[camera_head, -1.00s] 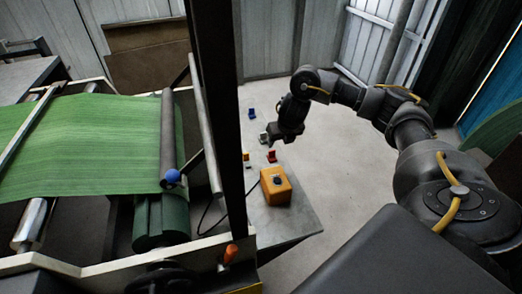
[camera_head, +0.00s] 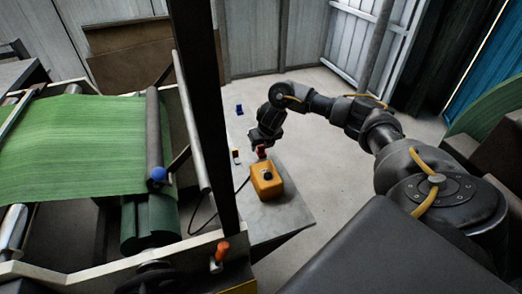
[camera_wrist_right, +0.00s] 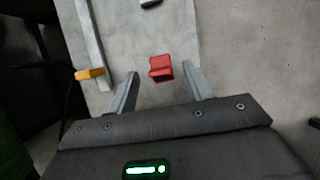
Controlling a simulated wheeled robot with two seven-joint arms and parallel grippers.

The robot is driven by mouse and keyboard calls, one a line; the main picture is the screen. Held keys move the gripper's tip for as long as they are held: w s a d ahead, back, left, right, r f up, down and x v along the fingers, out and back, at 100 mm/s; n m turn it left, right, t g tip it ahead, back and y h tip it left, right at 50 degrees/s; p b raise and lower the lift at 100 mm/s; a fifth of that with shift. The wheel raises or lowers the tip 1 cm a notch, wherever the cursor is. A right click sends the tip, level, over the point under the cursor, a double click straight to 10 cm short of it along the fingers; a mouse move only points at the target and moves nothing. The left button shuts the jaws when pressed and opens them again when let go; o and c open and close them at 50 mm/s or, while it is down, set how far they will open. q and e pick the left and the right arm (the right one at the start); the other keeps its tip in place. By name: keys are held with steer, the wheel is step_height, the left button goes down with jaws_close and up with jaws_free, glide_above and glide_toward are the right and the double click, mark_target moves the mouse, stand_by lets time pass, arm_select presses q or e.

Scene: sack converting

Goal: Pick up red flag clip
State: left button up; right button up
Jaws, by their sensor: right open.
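The red flag clip (camera_head: 261,152) lies on the grey table near the orange control box. In the right wrist view the red clip (camera_wrist_right: 161,68) shows ahead of the fingers, centred in the gap between them. My right gripper (camera_head: 260,143) is just above and behind the clip, pointing down, and partly hides it in the head view. In the wrist view my right gripper (camera_wrist_right: 163,76) is open, with nothing held between its fingers. Whether a finger touches the clip cannot be told. My left gripper is not in view.
The orange control box (camera_head: 266,181) stands in front of the clip. The machine's dark post (camera_head: 205,110) and green sheet (camera_head: 80,150) fill the left.

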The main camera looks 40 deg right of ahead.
mark_target(261, 150)
steer(key=x, duration=0.2)
steer(key=shift+w+f, duration=0.15)
steer(key=shift+f, duration=0.1)
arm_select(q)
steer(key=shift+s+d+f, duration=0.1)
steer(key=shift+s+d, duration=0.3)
arm_select(e)
steer(key=shift+c, duration=0.8)
steer(key=c, duration=0.8)
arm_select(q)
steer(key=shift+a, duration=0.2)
arm_select(e)
steer(key=shift+r, duration=0.15)
